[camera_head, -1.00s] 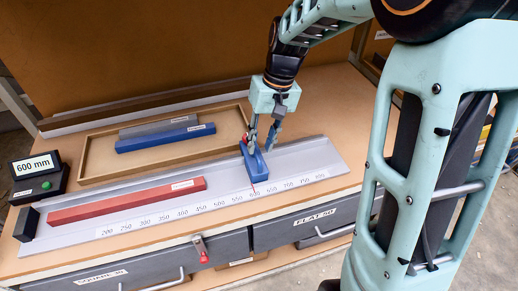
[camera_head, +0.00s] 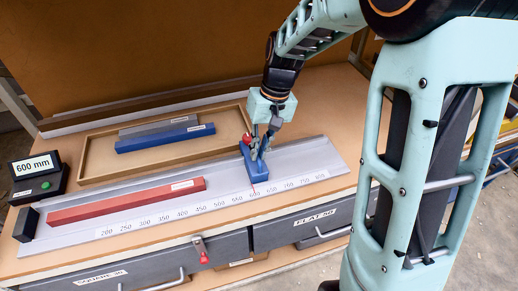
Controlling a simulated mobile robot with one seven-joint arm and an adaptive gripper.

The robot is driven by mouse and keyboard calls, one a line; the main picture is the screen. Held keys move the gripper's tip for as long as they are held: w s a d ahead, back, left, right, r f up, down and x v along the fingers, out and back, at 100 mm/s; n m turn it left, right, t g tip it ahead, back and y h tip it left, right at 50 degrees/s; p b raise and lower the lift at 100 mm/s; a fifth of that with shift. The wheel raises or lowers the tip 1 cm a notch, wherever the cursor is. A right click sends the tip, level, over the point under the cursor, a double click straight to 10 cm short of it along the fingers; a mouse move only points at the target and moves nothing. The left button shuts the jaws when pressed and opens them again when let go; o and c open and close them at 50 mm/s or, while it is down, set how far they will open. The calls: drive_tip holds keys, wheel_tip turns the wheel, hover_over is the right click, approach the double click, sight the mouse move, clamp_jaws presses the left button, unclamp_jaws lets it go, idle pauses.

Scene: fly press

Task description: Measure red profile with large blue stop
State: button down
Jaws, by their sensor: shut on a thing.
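The red profile (camera_head: 125,203) lies along the grey measuring rail (camera_head: 300,160), its left end close to the black end block (camera_head: 27,224). The large blue stop (camera_head: 258,174) sits on the rail to the right, well apart from the profile's right end. Its thin red pointer line (camera_head: 254,191) is near the 600 mark. A small red knob (camera_head: 247,138) shows at the stop's top, beside the fingers. My gripper (camera_head: 259,154) points down and is shut on the blue stop's upper part; the exact contact is partly hidden by the fingers.
A black display box (camera_head: 38,174) reading 600 mm with a green button stands at the left. A wooden tray (camera_head: 95,158) behind the rail holds a blue bar (camera_head: 165,138) and a grey bar (camera_head: 155,128). Labelled drawers (camera_head: 310,222) are below the front edge.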

drive_tip(key=s+a, duration=0.1)
drive_tip(key=a, duration=0.4)
drive_tip(key=s+a, duration=0.2)
drive_tip(key=a, duration=0.4)
drive_tip(key=s+a, duration=0.1)
drive_tip(key=a, duration=0.4)
drive_tip(key=shift+s+a+r, duration=0.1)
drive_tip(key=shift+s+a, duration=0.2)
drive_tip(key=shift+s, duration=0.05)
drive_tip(key=c, duration=2)
unclamp_jaws()
drive_tip(key=shift+c, duration=0.2)
wheel_tip(320, 180, up, 12)
drive_tip(key=d, duration=0.2)
drive_tip(key=shift+w+d, duration=0.2)
drive_tip(key=shift+w, duration=0.1)
